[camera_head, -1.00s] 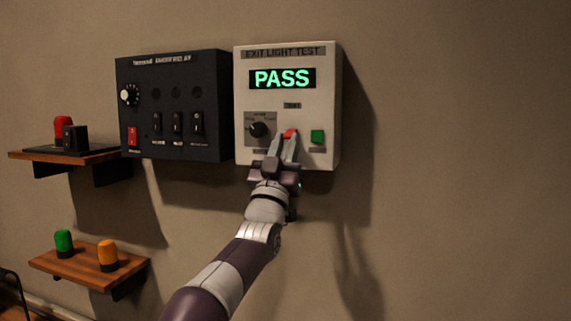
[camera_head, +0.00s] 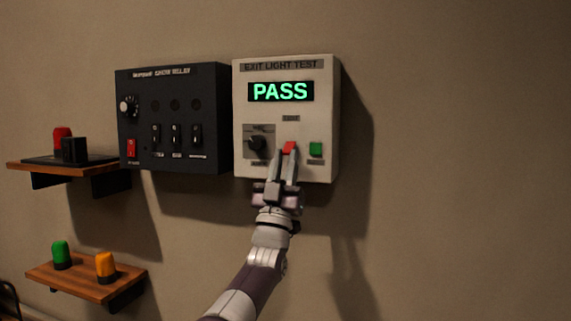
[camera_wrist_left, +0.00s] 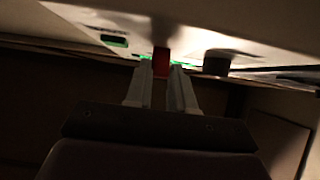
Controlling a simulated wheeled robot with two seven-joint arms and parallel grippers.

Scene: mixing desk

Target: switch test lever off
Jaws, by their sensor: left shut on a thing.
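The white exit light test box (camera_head: 240,110) hangs on the wall, its display (camera_head: 281,91) lit green with PASS. The red lever (camera_head: 289,147) is on its lower front, between a dark knob and a green button. My left gripper (camera_head: 286,153) reaches up from below and is shut on the red lever. In the left wrist view the lever (camera_wrist_left: 161,60) shows between the fingertips (camera_wrist_left: 160,69). The fingers hide its lower part, so its exact tilt is hard to tell. My right gripper is not in view.
The dark knob (camera_head: 256,144) and green button (camera_head: 316,149) flank the lever closely. A black relay box (camera_head: 180,85) adjoins on the left. Two wooden shelves (camera_head: 95,285) with coloured lamps are at left. The wall to the right is clear.

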